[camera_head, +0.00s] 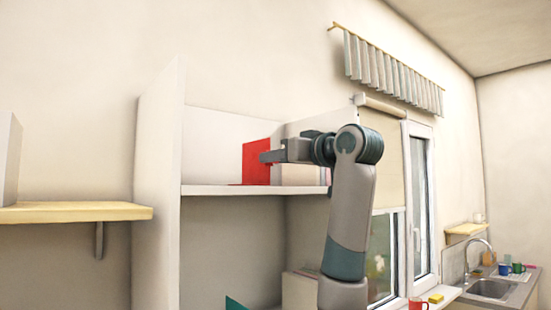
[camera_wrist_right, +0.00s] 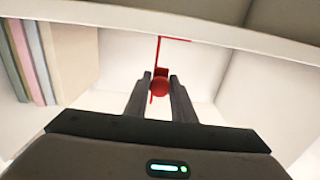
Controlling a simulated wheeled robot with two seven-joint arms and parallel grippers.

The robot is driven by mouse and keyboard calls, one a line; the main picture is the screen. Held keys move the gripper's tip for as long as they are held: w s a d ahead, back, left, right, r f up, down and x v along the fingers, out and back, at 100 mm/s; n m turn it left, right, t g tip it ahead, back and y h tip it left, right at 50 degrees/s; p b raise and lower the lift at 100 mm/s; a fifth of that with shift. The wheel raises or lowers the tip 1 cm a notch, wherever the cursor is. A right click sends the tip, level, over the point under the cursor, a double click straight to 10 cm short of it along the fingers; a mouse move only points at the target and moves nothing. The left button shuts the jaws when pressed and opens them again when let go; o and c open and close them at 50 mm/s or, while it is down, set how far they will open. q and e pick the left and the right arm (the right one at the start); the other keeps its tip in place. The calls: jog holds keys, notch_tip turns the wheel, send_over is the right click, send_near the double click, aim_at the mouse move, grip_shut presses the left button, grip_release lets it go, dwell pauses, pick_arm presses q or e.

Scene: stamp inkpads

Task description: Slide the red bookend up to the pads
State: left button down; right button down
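The red bookend (camera_head: 255,165) stands upright on the white shelf board (camera_head: 225,190). In the right wrist view its thin red plate (camera_wrist_right: 158,52) and a round red knob (camera_wrist_right: 160,87) show. My right gripper (camera_head: 264,157) is at the bookend; in the wrist view its fingers (camera_wrist_right: 160,84) close on the knob from both sides. The pads stand upright in a row: a tan one (camera_wrist_right: 72,62), with pink and grey-green ones at its left. A clear gap separates the tan pad from the bookend. In the head view the tan pad (camera_head: 300,175) is right of the bookend, partly behind my arm. My left gripper is out of view.
A white upright panel (camera_head: 157,190) bounds the shelf on the left. A dark green piece (camera_head: 236,303) shows in the compartment below. A wooden wall shelf (camera_head: 75,212) is farther left. The window (camera_head: 418,200) and sink (camera_head: 490,288) are at the right.

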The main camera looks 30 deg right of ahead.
jog(key=d, duration=0.6)
jog(key=d+p, duration=0.1)
jog(key=d, duration=0.3)
jog(key=shift+w, duration=0.35)
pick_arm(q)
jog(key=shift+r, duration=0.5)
pick_arm(e)
jog(key=shift+a, duration=0.1)
jog(key=c, duration=1.5)
grip_release()
jog(key=shift+s+b, duration=0.3)
jog(key=shift+s, duration=0.2)
pick_arm(q)
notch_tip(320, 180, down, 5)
jog(key=b, duration=0.5)
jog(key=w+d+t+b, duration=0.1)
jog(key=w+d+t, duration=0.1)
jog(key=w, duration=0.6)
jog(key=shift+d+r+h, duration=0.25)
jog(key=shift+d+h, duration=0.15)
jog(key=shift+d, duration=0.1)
pick_arm(e)
jog(key=s, duration=0.5)
jog(key=s+d, duration=0.1)
jog(key=s, duration=1)
jog(key=shift+s+d, duration=0.15)
jog(key=shift+s, duration=0.05)
